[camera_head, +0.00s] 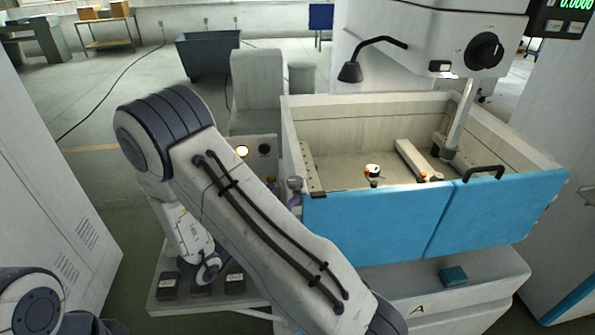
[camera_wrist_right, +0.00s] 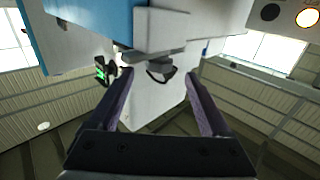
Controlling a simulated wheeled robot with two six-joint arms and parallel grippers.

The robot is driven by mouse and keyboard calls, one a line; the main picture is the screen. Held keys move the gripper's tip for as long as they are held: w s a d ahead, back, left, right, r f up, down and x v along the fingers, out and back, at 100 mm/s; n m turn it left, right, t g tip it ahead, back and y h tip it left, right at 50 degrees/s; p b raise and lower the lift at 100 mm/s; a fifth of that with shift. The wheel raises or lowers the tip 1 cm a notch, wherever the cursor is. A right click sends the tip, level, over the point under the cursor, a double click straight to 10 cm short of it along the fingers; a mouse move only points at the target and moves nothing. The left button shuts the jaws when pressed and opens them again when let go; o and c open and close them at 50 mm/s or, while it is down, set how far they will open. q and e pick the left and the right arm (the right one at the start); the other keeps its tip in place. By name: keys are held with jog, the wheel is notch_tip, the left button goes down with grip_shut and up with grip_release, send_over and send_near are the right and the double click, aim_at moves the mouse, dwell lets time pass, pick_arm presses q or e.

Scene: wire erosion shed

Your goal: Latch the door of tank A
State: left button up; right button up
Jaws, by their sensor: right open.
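Tank A (camera_head: 335,107) is an open-topped pale box with blue front panels (camera_head: 375,225) and the letter A on its base. A black handle (camera_head: 483,173) is on the top edge of the right panel. My right gripper (camera_wrist_right: 158,74) is open and empty in the right wrist view. Its mauve fingers point at a grey bar (camera_wrist_right: 155,55) by the tank's front corner, beside a blue panel (camera_wrist_right: 95,20). In the head view my right arm hides most of this gripper. I cannot tell whether the bar is the latch or whether the door is fully shut. My left gripper is out of view.
A machine head with a black knob (camera_head: 486,51) and a gooseneck lamp (camera_head: 350,72) overhang the tank. A panel with a lit button (camera_head: 242,151) stands left of it. Pale cabinets flank both sides. Open floor lies behind at the left.

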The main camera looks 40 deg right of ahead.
aim_at(300, 178)
jog(key=p+x, duration=0.4)
jog(key=x, duration=0.4)
jog(key=shift+d+r, duration=0.15)
jog(key=shift+d, duration=0.25)
jog(key=shift+w+d, duration=0.2)
jog(key=shift+d, duration=0.3)
grip_shut()
